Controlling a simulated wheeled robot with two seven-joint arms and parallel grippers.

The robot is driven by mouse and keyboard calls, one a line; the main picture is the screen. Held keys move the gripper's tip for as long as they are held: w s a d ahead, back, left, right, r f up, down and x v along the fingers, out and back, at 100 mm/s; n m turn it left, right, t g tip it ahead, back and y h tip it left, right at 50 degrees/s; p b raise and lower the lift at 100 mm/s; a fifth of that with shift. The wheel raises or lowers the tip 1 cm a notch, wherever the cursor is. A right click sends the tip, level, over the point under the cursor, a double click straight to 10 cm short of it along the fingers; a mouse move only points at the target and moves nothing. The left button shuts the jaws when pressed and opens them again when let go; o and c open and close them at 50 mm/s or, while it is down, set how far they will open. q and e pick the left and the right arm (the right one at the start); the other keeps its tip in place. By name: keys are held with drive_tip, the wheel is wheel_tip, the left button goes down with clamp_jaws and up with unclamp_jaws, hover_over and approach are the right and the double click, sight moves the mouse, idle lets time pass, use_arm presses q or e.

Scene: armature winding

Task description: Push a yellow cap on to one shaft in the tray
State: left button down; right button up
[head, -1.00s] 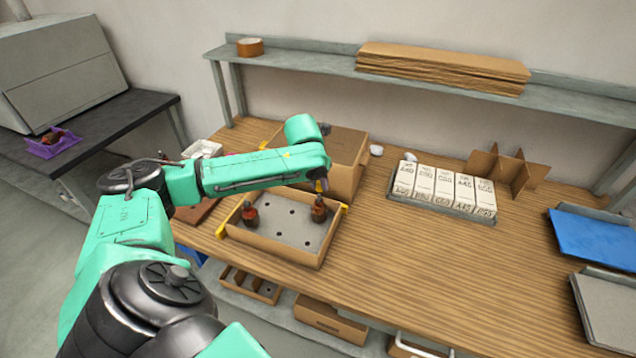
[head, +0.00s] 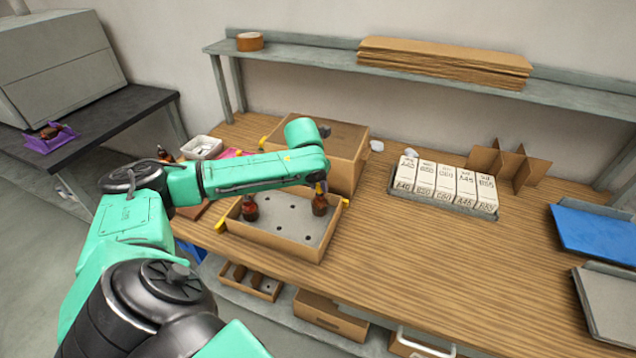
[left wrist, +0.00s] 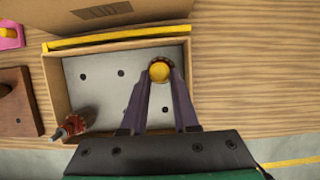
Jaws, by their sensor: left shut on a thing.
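The cardboard tray (head: 262,243) has a grey holed insert and holds two dark red armatures. One armature (head: 250,208) stands at the left; in the left wrist view it shows at the lower left (left wrist: 72,126) with its shaft bare. The other armature (head: 320,204) stands at the right, directly under my left gripper (head: 321,187). In the left wrist view my left gripper (left wrist: 161,78) is shut on a round yellow cap (left wrist: 160,71). The cap covers the right armature's top, with a reddish rim around it. I cannot tell how far down it sits. My right gripper is not in view.
A large cardboard box (head: 345,150) stands just behind the tray. A white bin (head: 203,148) is at the left back. A rack of white labelled boxes (head: 444,205) and a cardboard divider (head: 508,165) stand to the right. The wooden bench front right of the tray is clear.

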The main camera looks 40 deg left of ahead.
use_arm(q)
drive_tip(key=shift+f, duration=0.35)
drive_tip(key=c, duration=0.6)
unclamp_jaws()
drive_tip(key=v, duration=1.4)
drive_tip(key=shift+r+b, duration=0.25)
drive_tip(key=shift+b, duration=0.2)
drive_tip(key=shift+s+d, duration=0.1)
drive_tip(key=shift+s, duration=0.05)
